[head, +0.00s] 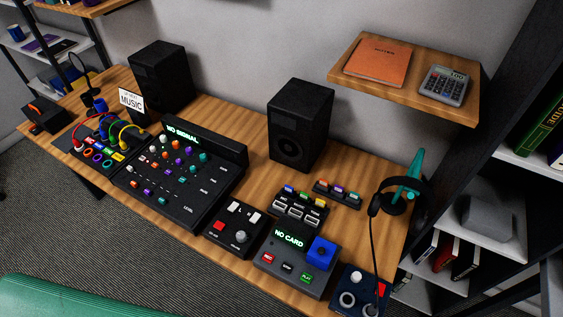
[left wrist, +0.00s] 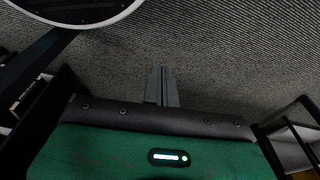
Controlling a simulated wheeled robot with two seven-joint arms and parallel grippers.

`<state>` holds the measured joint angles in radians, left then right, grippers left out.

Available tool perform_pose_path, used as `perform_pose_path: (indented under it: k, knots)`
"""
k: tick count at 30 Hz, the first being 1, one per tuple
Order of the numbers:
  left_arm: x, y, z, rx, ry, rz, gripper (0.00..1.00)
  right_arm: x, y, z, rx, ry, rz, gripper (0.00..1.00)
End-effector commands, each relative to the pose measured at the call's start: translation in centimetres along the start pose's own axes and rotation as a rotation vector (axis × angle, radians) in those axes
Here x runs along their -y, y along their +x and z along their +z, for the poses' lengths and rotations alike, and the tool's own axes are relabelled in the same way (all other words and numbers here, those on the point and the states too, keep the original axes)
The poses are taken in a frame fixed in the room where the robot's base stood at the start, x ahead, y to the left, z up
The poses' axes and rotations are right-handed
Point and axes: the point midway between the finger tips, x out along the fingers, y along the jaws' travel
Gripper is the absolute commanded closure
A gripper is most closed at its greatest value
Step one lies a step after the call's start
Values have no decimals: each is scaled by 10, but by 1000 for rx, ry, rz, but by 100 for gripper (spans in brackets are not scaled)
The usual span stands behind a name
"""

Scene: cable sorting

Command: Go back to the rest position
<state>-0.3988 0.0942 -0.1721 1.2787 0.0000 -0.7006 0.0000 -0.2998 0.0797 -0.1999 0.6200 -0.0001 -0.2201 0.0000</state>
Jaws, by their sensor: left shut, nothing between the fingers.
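My left gripper (left wrist: 162,86) shows in the left wrist view, its two dark grey fingers together with nothing between them. It points over bare grey carpet, clear of any object. Neither gripper shows in the head view. The wooden desk (head: 258,191) there carries a mixer (head: 205,180) reading "NO SIGNAL", with coloured cables (head: 127,134) at its left end. A card device (head: 290,262) reading "NO CARD" stands at the front right. My right gripper is in neither view.
Two black speakers (head: 161,80) (head: 299,122) stand at the desk's back. A headphone stand (head: 414,168) holds headphones at the right end. A wall shelf (head: 350,88) bears an orange notebook (head: 379,62) and a calculator (head: 445,84). Carpet (head: 130,240) lies open before the desk.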

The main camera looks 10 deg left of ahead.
Motion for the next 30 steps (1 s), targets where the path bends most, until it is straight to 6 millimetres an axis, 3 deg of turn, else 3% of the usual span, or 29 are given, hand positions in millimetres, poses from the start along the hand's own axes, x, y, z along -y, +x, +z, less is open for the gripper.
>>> perform_pose_path:
  k: [1,6,12,15,20,30]
  knots:
    - [-1,16,18,15,2,1,100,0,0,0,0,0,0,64]
    - [-3,59,78,43,8,3,100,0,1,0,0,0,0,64]
    - [-3,85,140,69,15,5,100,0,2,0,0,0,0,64]
    - [-3,90,158,74,18,5,100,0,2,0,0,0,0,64]
    - [-3,93,170,78,19,6,100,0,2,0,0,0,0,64]
    - [-3,93,171,78,19,6,100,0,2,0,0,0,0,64]
